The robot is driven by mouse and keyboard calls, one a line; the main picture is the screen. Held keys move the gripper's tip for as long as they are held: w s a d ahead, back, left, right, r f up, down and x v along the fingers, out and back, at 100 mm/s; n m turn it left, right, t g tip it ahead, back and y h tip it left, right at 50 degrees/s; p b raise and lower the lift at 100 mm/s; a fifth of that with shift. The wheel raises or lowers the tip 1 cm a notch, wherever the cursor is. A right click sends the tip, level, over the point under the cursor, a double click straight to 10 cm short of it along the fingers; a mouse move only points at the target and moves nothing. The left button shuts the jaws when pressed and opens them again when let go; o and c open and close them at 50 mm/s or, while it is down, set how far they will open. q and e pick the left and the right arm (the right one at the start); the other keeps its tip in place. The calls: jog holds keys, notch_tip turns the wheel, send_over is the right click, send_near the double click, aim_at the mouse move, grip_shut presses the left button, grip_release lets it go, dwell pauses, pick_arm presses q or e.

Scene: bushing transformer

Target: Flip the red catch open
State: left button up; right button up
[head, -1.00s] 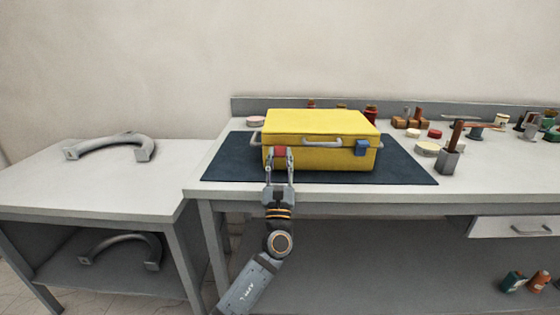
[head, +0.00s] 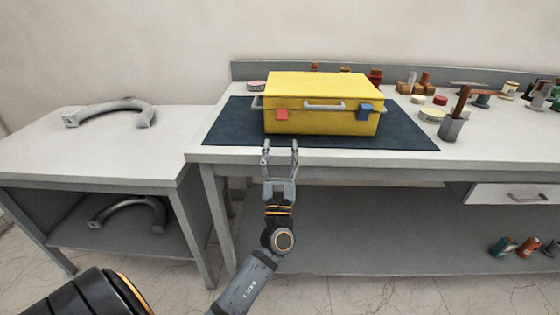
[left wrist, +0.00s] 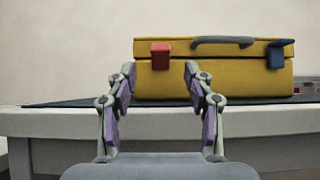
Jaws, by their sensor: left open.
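The yellow case (head: 322,92) sits with its lid down on a dark mat (head: 225,128) on the bench. The red catch (head: 282,114) is on the left of its front. It also shows in the left wrist view (left wrist: 160,55), near the lid seam, where its upper part looks wider and seems to stand out from the case; how far is hard to tell. The blue catch (head: 365,112) is on the right. My left gripper (head: 281,145) is open and empty in front of the case, below and apart from the red catch. My right gripper is not in view.
A grey handle (head: 324,106) is on the case front between the catches. A cup with a brown-handled tool (head: 450,129) and small jars stand to the right. A side table (head: 60,157) holds a curved grey part (head: 112,108). The bench front edge lies beneath my gripper.

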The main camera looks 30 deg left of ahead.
pick_arm(q)
jog(key=v, duration=0.4)
jog(key=shift+f, duration=0.15)
